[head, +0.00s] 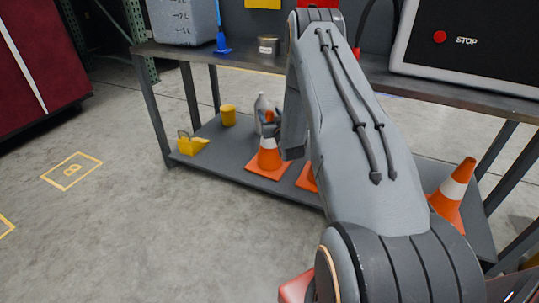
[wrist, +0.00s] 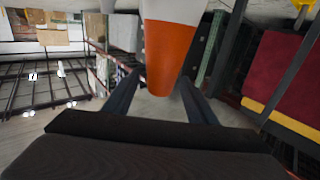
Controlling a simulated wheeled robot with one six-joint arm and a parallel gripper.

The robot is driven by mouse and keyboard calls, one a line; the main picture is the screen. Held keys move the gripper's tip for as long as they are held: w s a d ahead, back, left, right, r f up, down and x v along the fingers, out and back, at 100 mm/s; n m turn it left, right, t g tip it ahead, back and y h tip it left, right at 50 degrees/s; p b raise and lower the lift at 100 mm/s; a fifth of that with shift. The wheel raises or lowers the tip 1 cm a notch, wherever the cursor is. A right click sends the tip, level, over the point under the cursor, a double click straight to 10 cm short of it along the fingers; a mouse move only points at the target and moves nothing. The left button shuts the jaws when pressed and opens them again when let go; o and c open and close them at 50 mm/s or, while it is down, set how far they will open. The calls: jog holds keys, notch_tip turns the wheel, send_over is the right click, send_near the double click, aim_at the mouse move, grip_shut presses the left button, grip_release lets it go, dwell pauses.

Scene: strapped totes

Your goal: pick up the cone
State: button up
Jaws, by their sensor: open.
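An orange cone with a white band (head: 268,161) stands upright on the lower shelf, left of my arm. The same cone fills the top middle of the wrist view (wrist: 170,55), its orange tip towards my gripper. My gripper (head: 270,125) is at the cone's top, partly hidden by my arm. In the wrist view its two fingers (wrist: 159,82) are open, one on each side of the tip, with gaps showing. A second cone (head: 307,179) is mostly hidden behind my arm.
The lower shelf (head: 222,152) also holds a yellow cup (head: 228,115), a yellow object (head: 192,144) and a grey bottle (head: 262,103) behind the cone. The upper shelf (head: 440,93) is above and behind. Floor at the left is clear.

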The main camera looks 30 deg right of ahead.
grip_shut()
jog(key=shift+r, duration=0.15)
dwell(0.4)
